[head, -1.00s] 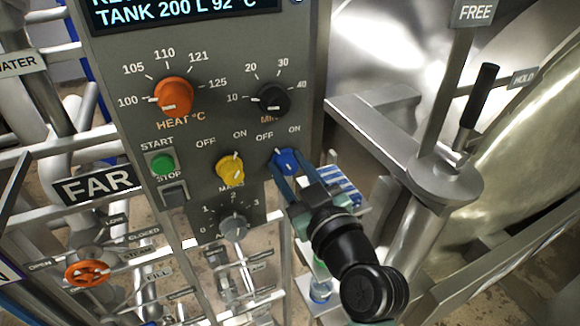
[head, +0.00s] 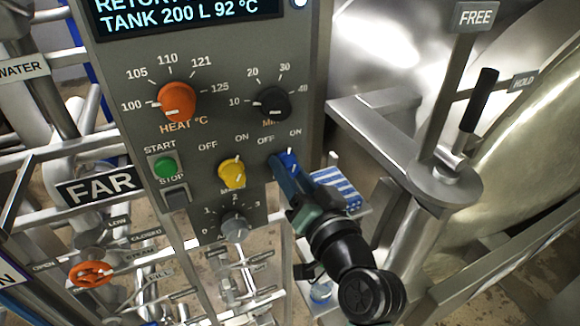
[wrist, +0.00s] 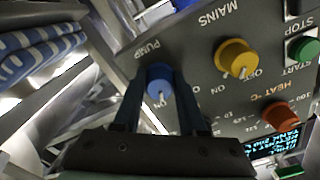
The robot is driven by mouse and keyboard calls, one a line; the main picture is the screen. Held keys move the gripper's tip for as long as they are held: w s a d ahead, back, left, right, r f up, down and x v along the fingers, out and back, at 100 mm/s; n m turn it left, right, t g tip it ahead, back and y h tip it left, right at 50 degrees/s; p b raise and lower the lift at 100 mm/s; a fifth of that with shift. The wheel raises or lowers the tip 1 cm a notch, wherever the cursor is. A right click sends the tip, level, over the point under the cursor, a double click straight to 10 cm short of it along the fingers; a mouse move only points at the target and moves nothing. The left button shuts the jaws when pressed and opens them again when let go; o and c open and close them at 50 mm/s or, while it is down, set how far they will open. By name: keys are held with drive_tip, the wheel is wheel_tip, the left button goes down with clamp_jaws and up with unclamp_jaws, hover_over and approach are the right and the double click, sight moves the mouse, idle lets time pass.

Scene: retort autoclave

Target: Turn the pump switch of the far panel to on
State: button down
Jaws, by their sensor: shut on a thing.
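The far panel (head: 125,50) is a grey control board, with the FAR sign (head: 98,186) beside it. Its blue pump switch (head: 290,160) sits at the lower right, under OFF and ON marks. The pump switch (wrist: 160,76) also shows in the wrist view, where its white mark points at ON. My gripper (head: 283,167) is shut on the switch. In the wrist view its two fingers (wrist: 158,92) lie on either side of the knob. My fingers cover part of the knob in the head view.
The yellow mains switch (head: 232,174) is close to the left of my gripper. The orange heat knob (head: 177,102) and black minute knob (head: 273,103) are above. A steel post with a black-handled lever (head: 478,100) stands right. A blue-striped cloth (head: 338,187) lies behind my gripper.

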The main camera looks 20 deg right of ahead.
drive_tip(key=shift+m+p, duration=0.3)
drive_tip(key=shift+m, duration=0.9)
drive_tip(key=shift+c, duration=2.3)
unclamp_jaws()
drive_tip(key=s+b, duration=0.4)
drive_tip(key=s, duration=0.9)
drive_tip(key=shift+d+b, duration=0.2)
drive_tip(key=shift+b, duration=0.1)
